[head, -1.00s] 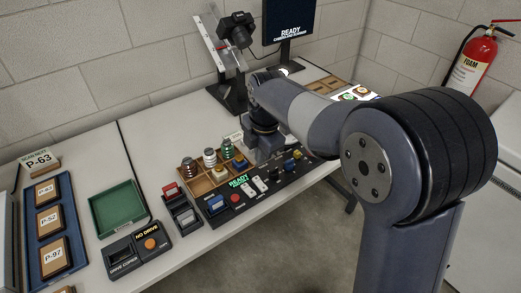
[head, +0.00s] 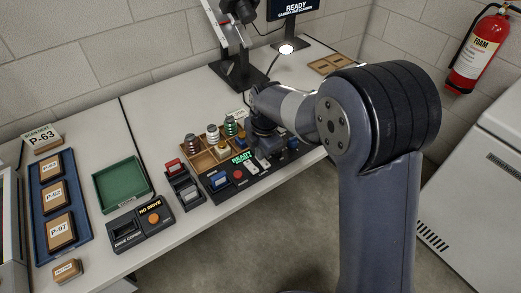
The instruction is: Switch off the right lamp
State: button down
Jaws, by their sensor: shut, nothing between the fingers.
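A bright white lamp head (head: 286,48) glows below the monitor, to the right of the camera stand; I cannot tell whether it is the right lamp. A black control panel (head: 231,190) lies at the table's front edge. My gripper (head: 268,153) points down, shut, low over the panel's middle, just beyond the white switches. Its fingertips are small and partly hidden, so contact with the panel cannot be told.
A camera stand (head: 238,75) and a monitor (head: 294,8) stand at the back. A wooden tray (head: 203,162) holding jars borders the panel. A green tray (head: 122,185) and a drive copier (head: 140,226) lie left. My arm hides the table's right part.

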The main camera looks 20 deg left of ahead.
jog(key=shift+a+p, duration=0.1)
jog(key=shift+p, duration=0.2)
jog(key=shift+p, duration=0.45)
jog(key=shift+w+f, duration=0.1)
jog(key=shift+f, duration=0.15)
jog(key=shift+b, duration=0.3)
